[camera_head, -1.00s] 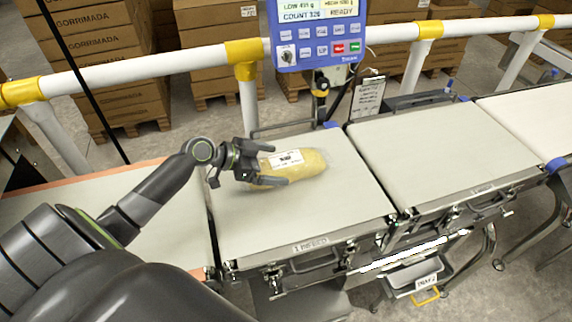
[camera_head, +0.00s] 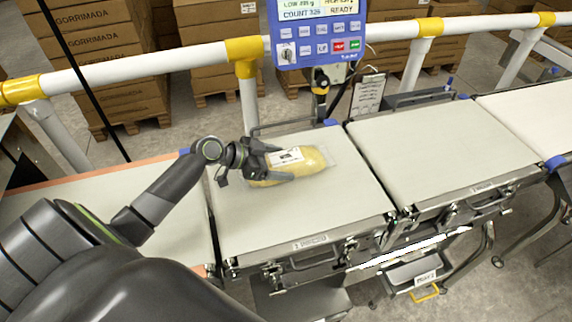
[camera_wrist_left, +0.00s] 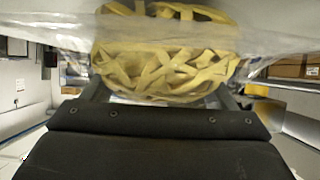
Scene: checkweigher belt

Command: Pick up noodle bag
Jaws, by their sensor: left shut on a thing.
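The noodle bag (camera_head: 306,162) is a clear bag of yellow noodles with a white label, over the first belt section in the head view. My left gripper (camera_head: 278,164) is shut on the left part of the bag, one finger on each side. In the left wrist view, the bag (camera_wrist_left: 165,55) fills the top middle, with flat yellow noodles behind clear film. I cannot tell clearly whether the bag is touching the belt (camera_head: 270,215) or just above it. My right gripper is not in view.
A second belt section (camera_head: 430,150) lies to the right and is clear. A blue weigher display (camera_head: 318,35) stands behind the belt. A white rail with yellow joints (camera_head: 150,65) runs along the back. A tray (camera_head: 415,275) hangs below the front edge.

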